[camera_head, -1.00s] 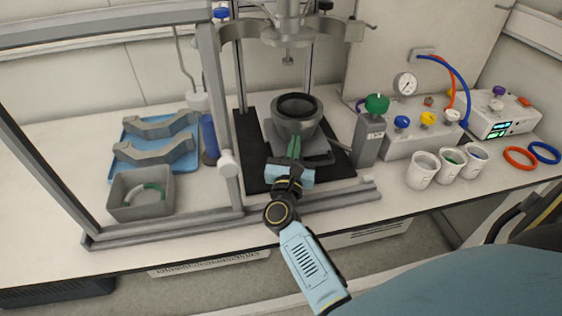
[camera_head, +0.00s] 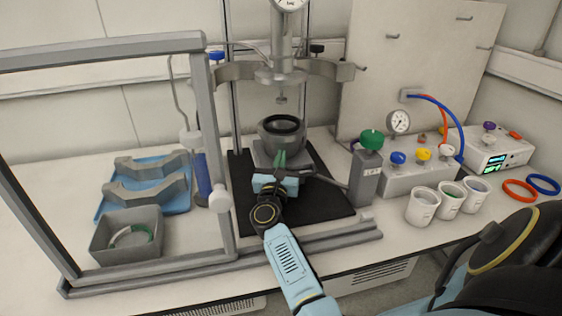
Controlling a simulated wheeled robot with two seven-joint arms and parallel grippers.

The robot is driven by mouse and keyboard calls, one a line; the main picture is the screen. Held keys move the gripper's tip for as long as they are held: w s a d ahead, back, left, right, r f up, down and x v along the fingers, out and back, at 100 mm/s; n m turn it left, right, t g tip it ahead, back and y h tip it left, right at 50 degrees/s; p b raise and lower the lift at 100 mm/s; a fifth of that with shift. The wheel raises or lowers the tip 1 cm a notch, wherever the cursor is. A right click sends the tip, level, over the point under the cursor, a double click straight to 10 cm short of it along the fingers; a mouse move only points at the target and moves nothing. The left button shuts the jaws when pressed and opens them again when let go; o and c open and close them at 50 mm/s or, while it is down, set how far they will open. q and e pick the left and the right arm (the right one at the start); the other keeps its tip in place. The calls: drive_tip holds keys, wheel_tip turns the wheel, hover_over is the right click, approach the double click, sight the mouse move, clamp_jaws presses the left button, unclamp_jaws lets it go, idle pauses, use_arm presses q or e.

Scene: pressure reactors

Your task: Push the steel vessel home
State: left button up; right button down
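The steel vessel (camera_head: 270,138), a grey pot with a dark open top, stands upright on a small grey carriage (camera_head: 260,155) at the back of the black mat (camera_head: 325,185). It is below the reactor head with its open clamp ring (camera_head: 248,72), whose short central stub hangs just above the vessel's mouth. My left gripper is out of view.
A grey frame upright (camera_head: 213,150) stands left of the mat, with a rail (camera_head: 330,240) along the front. A green-knobbed block (camera_head: 367,172) stands close on the right. White cups (camera_head: 422,206), a blue tray (camera_head: 180,200) and a grey bin (camera_head: 104,245) lie farther out.

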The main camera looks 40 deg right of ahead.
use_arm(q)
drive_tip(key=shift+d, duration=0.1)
use_arm(e)
drive_tip(key=shift+w+r, duration=0.15)
drive_tip(key=shift+r, duration=0.15)
drive_tip(key=shift+a+f, duration=0.1)
drive_tip(key=b+v, duration=0.1)
drive_tip(key=v, duration=1.2)
drive_tip(key=shift+f, duration=0.1)
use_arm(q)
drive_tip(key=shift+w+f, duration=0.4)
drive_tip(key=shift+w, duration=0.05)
use_arm(e)
drive_tip(key=shift+s+a+f, duration=0.1)
drive_tip(key=shift+s+a, duration=0.15)
drive_tip(key=shift+s, duration=0.25)
